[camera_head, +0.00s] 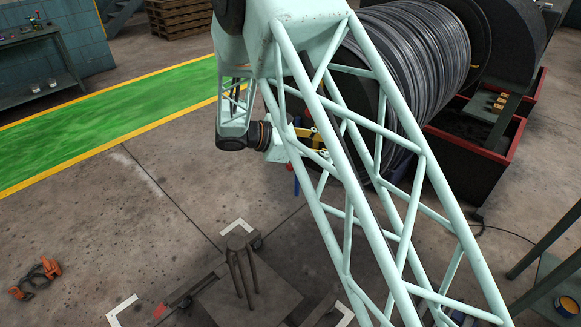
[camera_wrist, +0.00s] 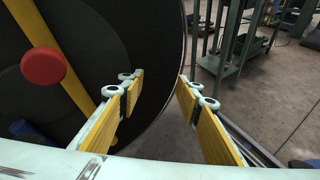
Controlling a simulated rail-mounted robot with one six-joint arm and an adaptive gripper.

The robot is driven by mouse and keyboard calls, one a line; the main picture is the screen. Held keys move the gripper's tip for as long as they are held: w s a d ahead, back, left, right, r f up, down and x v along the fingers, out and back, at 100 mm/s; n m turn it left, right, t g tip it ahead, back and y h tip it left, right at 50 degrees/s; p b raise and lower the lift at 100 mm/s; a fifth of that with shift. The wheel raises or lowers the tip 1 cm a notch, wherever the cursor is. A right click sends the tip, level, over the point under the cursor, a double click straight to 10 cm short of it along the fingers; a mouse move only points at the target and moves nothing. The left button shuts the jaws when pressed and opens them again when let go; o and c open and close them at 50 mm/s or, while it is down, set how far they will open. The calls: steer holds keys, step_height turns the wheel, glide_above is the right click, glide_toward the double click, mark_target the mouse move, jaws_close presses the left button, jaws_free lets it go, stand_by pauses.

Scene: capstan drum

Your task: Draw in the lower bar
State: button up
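The capstan drum (camera_head: 418,45), wound with dark cable, stands behind my arm in the head view. Its dark end disc (camera_wrist: 150,45) fills the left of the wrist view. A yellow bar (camera_wrist: 62,58) runs diagonally across the disc and passes behind my left finger; a red round knob (camera_wrist: 43,67) shows in front of it. A blue part (camera_wrist: 24,129) shows low at left. I cannot tell which of these is the lower bar. My gripper (camera_wrist: 158,80) is open, its yellow-padded fingers apart with nothing held between them. In the head view my arm largely hides the gripper.
A red-edged dark bin (camera_head: 462,150) stands right of the drum. A dark stand with upright rods (camera_head: 240,270) is on the floor in front. Orange items (camera_head: 40,277) lie at left. A green walkway (camera_head: 110,120) and a bench (camera_head: 40,70) are farther back. The left floor is mostly clear.

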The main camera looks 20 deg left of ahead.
steer(key=a+f+n+t+p, duration=0.1)
steer(key=a+f+n+t, duration=0.3)
steer(key=a+f, duration=0.8)
steer(key=n+t+y, duration=0.4)
steer(key=n, duration=0.1)
glide_toward(288, 167)
steer(key=v, duration=0.3)
steer(key=shift+f+p, duration=0.15)
steer(key=shift+p, duration=0.25)
steer(key=shift+b+x, duration=0.65)
steer(key=shift+x, duration=6.15)
steer(key=shift+d, duration=0.15)
steer(key=shift+c, duration=0.3)
steer(key=shift+r, duration=0.2)
jaws_close()
